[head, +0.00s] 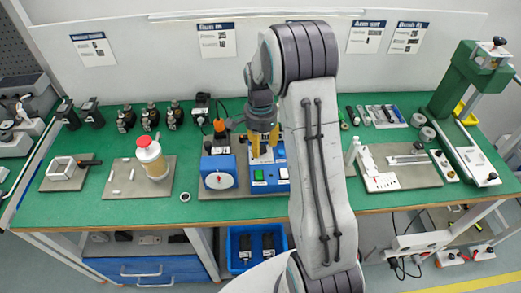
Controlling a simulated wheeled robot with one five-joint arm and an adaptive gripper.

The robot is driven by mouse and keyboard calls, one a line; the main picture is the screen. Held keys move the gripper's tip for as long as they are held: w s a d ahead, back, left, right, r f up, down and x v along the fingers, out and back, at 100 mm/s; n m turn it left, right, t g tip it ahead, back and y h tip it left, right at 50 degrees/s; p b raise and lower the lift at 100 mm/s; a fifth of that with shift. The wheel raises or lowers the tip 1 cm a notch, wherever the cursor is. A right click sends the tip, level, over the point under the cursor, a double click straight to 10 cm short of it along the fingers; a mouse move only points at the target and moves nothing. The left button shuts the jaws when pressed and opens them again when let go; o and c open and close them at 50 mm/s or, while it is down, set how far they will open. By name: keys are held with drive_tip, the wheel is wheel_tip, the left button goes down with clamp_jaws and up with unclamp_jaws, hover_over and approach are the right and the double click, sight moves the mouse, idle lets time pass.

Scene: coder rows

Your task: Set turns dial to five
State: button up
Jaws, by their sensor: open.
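A blue box (218,168) stands on a grey base plate on the green bench, left of my arm. Its front carries a round white dial (219,180) with a small red mark near its middle; the numbers are too small to read. My gripper (263,150), with yellow fingers pointing down, is open and seems empty. It is above and to the right of the dial, in front of a blue and white control box (270,175) with a green button. The gripper looks apart from the dial. My arm hides part of the bench to the right.
A white bottle with a red cap (151,157) stands on a plate to the left. An orange-topped tool (219,127) rises behind the dial box. A green press (468,85) stands at far right. Bare green bench lies at the front left.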

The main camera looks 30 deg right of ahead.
sight(261, 148)
drive_tip(key=shift+f, duration=1.6)
drive_tip(key=shift+c, duration=0.2)
clamp_jaws()
